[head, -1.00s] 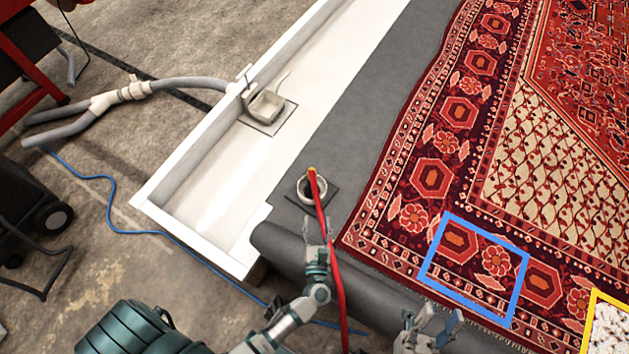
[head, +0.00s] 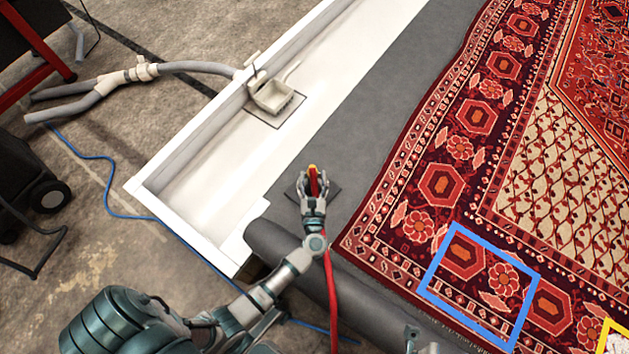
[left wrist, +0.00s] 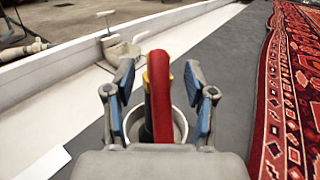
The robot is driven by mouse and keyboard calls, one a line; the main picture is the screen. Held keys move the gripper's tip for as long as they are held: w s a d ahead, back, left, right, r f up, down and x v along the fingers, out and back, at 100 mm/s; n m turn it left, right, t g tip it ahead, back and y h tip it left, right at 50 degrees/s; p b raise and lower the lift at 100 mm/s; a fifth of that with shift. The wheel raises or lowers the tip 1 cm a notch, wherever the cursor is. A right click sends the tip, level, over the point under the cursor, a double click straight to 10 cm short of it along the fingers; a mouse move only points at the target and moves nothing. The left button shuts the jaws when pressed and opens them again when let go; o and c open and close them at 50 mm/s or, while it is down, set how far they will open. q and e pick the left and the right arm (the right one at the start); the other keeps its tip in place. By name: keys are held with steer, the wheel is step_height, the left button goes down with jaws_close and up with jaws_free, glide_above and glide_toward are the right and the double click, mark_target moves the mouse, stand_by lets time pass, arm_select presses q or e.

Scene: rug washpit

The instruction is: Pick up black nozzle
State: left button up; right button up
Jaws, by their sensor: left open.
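The red hose (head: 331,285) ends in a fitting with a yellow part, seen between the fingers of my left gripper (head: 314,184) in the head view. In the left wrist view the hose (left wrist: 161,95) arches up, and a dark strip of the nozzle (left wrist: 147,104) with some yellow shows beside it. The nozzle stands in a round white holder (left wrist: 181,124), and its lower part is hidden. My left gripper (left wrist: 159,76) is open, with a finger on each side of hose and nozzle and visible gaps. Part of my right gripper (head: 426,344) shows at the bottom edge.
A white trough (head: 205,178) with a drain box (head: 273,97) runs along the left. The patterned red rug (head: 455,130) lies on the grey surface (head: 375,100) at right. Bare grey surface lies around the holder.

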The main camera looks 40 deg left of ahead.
mark_target(313, 174)
arm_select(q)
steer(key=shift+w+a+f+b, duration=0.15)
steer(key=shift+w+a+f, duration=0.05)
steer(key=shift+w+a, duration=0.35)
steer(key=shift+w+a+f+b, duration=0.15)
steer(key=shift+w+a+f, duration=0.05)
steer(key=shift+w+a, duration=0.25)
steer(key=shift+w+a+r, duration=0.15)
steer(key=shift+w+a, duration=0.05)
steer(key=shift+w, duration=0.15)
steer(key=shift+r, duration=0.1)
jaws_close()
